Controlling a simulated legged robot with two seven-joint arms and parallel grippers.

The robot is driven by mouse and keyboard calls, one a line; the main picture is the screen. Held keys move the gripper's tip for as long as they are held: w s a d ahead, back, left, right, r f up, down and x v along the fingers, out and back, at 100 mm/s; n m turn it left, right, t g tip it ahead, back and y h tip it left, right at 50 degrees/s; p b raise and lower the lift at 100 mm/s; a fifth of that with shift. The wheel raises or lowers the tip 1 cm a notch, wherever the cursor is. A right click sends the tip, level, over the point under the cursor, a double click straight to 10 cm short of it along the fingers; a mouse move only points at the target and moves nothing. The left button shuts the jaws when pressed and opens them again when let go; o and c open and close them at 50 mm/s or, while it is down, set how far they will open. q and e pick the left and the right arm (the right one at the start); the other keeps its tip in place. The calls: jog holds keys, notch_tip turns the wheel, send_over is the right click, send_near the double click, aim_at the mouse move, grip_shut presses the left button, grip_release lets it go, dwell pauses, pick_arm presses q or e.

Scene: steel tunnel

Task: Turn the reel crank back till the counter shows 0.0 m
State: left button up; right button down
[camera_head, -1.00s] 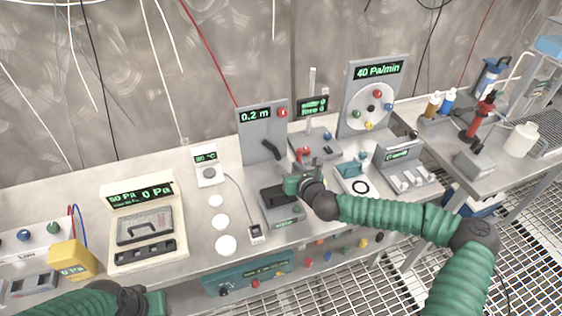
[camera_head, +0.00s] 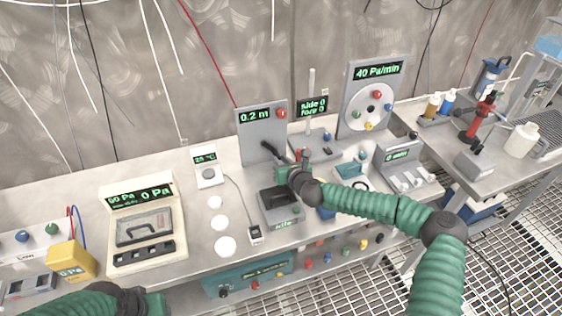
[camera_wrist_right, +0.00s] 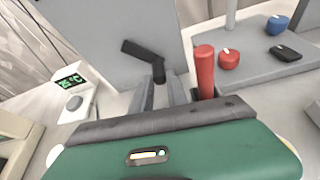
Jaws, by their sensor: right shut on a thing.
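The reel panel (camera_head: 251,140) stands upright at the back of the bench. Its counter (camera_head: 255,116) reads 0.2 m. The dark crank (camera_head: 270,150) sticks out from the panel; its angled arm (camera_wrist_right: 142,51) also shows in the wrist view. My right gripper (camera_head: 281,171) is at the crank's outer end. In the wrist view its fingers (camera_wrist_right: 160,95) are on either side of that end, shut on it; the grip itself is partly hidden. My left gripper (camera_head: 153,302) is at the bottom left, clear of the reel; its fingertips cannot be made out.
A red upright cylinder (camera_wrist_right: 205,70) stands close right of my right fingers, by a red knob (camera_wrist_right: 229,58). A dark-topped box (camera_head: 278,204) sits below the gripper. A dial panel (camera_head: 366,100) stands right, a small temperature display (camera_head: 207,164) left.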

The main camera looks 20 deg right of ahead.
dwell(0.4)
jog(key=shift+d+r+n+h+p, duration=0.3)
jog(key=shift+r+n+h+p, duration=0.3)
jog(key=shift+n, duration=0.2)
jog(key=shift+d+r+n+h+p, duration=0.15)
jog(key=shift+r+n+h+p, duration=0.3)
jog(key=shift+n+h, duration=0.35)
jog(key=a+r+n+t+h+b, duration=0.3)
jog(key=r+n+t+h+b, duration=0.1)
jog(key=n, duration=1.1)
jog(key=shift+a+r+n+t+h+b, duration=0.3)
jog(key=shift+a+r+t+h+b, duration=0.25)
jog(key=shift+b, duration=0.7)
jog(key=shift+s+d, duration=0.1)
jog(key=shift+d, duration=0.05)
